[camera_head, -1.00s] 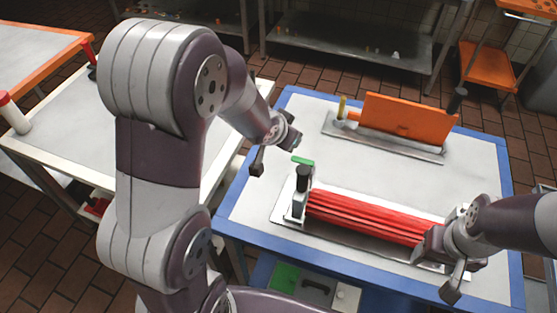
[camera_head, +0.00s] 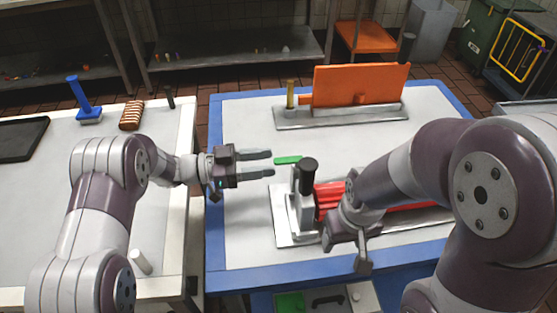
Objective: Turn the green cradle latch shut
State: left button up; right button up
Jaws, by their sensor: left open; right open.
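The green latch (camera_head: 288,160) is a short flat bar beside the black-topped post (camera_head: 308,172) at the left end of the cradle. The cradle's metal base (camera_head: 284,228) lies on the blue-edged table, with a ribbed red roll (camera_head: 328,198) in it. Contact cannot be told. My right gripper (camera_head: 362,262) hangs over the front of the red roll; its arm hides much of the roll, and its fingers show poorly.
An orange panel (camera_head: 360,84) stands on a metal base behind the cradle, with a yellow-topped post (camera_head: 290,94) at its left. The left table holds a blue-handled tool (camera_head: 84,98), a striped loaf-like item (camera_head: 132,115) and a dark tray (camera_head: 20,140). The table between panel and cradle is clear.

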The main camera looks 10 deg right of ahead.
aim_at(283, 160)
pick_arm(q)
jog(key=d, duration=0.5)
jog(key=shift+d, duration=0.1)
grip_shut()
jog(key=shift+r, duration=0.1)
pick_arm(e)
jog(key=shift+r, duration=0.2)
